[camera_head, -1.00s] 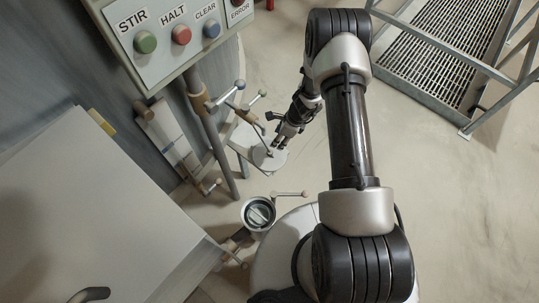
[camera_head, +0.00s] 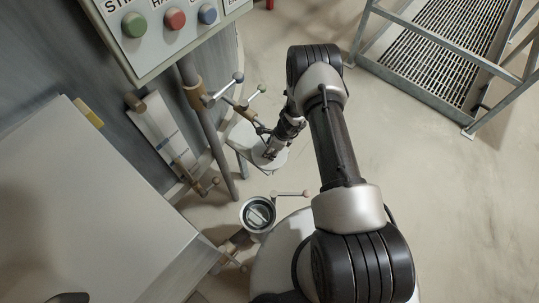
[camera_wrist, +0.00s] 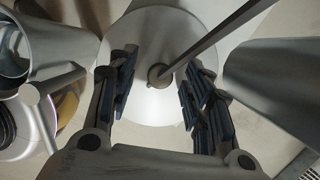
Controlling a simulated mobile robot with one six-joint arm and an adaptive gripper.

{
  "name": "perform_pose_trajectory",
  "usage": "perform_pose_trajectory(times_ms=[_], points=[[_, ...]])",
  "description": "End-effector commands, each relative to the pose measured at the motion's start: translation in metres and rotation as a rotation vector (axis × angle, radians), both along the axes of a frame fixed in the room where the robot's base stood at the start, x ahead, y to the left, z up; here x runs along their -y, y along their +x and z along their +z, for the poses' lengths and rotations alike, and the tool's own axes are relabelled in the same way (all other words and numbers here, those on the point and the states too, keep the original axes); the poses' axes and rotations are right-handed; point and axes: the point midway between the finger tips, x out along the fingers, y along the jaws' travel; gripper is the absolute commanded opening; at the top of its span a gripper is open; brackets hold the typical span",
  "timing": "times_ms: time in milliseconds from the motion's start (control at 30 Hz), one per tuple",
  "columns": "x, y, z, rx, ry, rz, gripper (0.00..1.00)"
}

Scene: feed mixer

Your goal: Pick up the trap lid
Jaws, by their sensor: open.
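The trap lid appears to be the pale round disc (camera_head: 279,163) beside the small grey shelf; it also shows in the wrist view (camera_wrist: 150,112). A small round knob (camera_wrist: 160,76) sits at its middle, and a thin grey rod (camera_wrist: 215,36) runs from there to the upper right. My gripper (camera_head: 271,152) is over the disc. In the wrist view my gripper (camera_wrist: 160,84) is open, with one finger on each side of the knob and visible gaps. The head view is too small to show the fingers against the lid.
A round open pot (camera_head: 258,214) with a side handle (camera_head: 290,193) stands below the disc. A button panel (camera_head: 165,32) and posts with ball-ended levers (camera_head: 238,77) are at upper left. A large pale box (camera_head: 90,200) fills lower left.

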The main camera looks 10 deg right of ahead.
Motion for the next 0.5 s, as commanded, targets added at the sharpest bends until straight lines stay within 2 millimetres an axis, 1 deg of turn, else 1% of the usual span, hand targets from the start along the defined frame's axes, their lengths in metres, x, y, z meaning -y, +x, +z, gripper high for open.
perform_pose_trajectory(times_ms=[167,500], points=[[0.0003,0.0008,0.0015,0.001,0.0,0.0,0.45],[0.0003,0.0006,0.0016,0.001,0.0,0.0,0.22]])
